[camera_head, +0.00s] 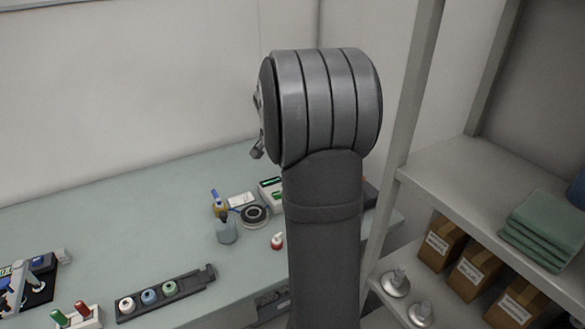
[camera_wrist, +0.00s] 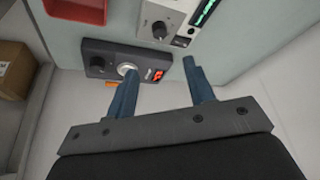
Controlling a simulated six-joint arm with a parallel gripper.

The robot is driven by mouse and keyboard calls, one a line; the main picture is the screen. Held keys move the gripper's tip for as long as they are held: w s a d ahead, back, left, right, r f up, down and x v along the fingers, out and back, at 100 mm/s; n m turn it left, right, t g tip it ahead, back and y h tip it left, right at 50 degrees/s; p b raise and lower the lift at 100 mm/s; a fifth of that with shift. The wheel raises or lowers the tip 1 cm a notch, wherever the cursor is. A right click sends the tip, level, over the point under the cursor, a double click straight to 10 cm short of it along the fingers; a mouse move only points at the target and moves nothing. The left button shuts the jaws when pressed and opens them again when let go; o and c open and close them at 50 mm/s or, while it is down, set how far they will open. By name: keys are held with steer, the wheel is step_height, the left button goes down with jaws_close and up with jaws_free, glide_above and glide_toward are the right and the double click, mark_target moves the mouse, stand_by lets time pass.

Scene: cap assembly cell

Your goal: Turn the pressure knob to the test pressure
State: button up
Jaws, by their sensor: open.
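In the wrist view a dark panel (camera_wrist: 117,56) carries a small black knob (camera_wrist: 97,65) at its left, a round pale dial (camera_wrist: 126,69) and a red-lit part (camera_wrist: 157,75) at its right. A light grey unit (camera_wrist: 178,12) above it has a larger dark knob (camera_wrist: 160,30) and a green display (camera_wrist: 206,11). I cannot read which knob is the pressure knob. My gripper (camera_wrist: 160,67) is open and empty, its two blue fingers pointing toward the dark panel. The left finger overlaps the dial in the picture; contact cannot be told. In the head view my arm hides the gripper.
A red bin (camera_wrist: 78,10) and a cardboard box (camera_wrist: 14,70) lie left in the wrist view. The head view shows a bench (camera_head: 110,205) with a cap rack (camera_head: 190,287), a bottle (camera_head: 226,232) and a round black fixture (camera_head: 254,214). A shelf (camera_head: 490,190) stands close right of my arm.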

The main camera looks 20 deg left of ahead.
steer(key=shift+v, duration=1.75)
steer(key=x, duration=1.7)
steer(key=shift+f, duration=0.25)
